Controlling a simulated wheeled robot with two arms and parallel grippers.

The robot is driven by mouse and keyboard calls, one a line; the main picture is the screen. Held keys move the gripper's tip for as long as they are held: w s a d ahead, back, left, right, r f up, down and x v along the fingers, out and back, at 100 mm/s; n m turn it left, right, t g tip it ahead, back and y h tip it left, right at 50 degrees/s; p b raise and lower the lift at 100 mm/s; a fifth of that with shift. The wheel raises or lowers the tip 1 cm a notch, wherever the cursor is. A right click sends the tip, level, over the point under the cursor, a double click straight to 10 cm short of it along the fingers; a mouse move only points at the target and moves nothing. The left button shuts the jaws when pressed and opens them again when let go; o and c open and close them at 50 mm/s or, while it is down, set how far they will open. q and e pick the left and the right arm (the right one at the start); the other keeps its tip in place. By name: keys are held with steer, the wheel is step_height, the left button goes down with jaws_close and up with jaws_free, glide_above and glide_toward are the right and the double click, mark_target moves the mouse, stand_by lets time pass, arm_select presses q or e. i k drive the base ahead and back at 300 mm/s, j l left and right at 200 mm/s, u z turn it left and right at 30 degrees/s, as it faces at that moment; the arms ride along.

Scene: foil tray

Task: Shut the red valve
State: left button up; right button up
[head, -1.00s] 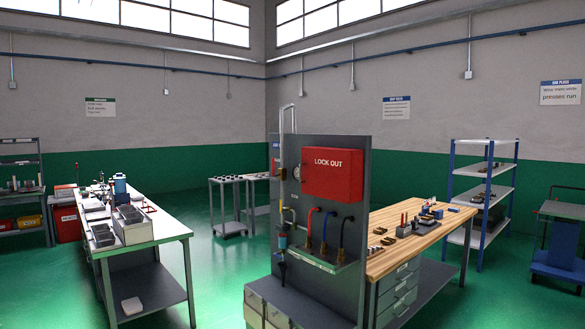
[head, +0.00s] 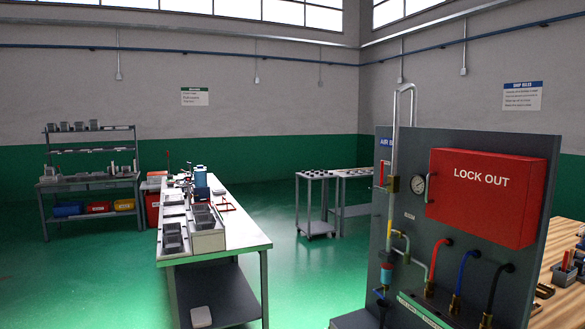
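A grey upright panel (head: 465,150) stands at the right of the head view with air piping on it. A small upright red handle (head: 381,173) sits on its upper left part, by a brass fitting (head: 391,184) on the vertical pipe (head: 395,140); this looks like the red valve. A round gauge (head: 418,184) is just right of it. A smaller yellow handle (head: 398,233) is lower on the piping. Neither of my grippers is in view.
A red LOCK OUT box (head: 484,195) is fixed on the panel, with red, blue and black hoses below. A grey workbench (head: 240,243) with bins stands left of the panel. Green floor (head: 310,275) is clear between them. A wooden bench (head: 562,312) is partly hidden at right.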

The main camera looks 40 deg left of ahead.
mark_target(381, 184)
steer(key=i+j+u, duration=0.1)
steer(key=i+j, duration=0.15)
steer(key=i, duration=0.2)
steer(key=i+j+u, duration=0.15)
steer(key=i, duration=0.35)
steer(key=i+j+u, duration=0.1)
steer(key=i, duration=0.4)
steer(key=i+j+u, duration=0.1)
steer(key=i+j, duration=0.15)
steer(key=i, duration=0.25)
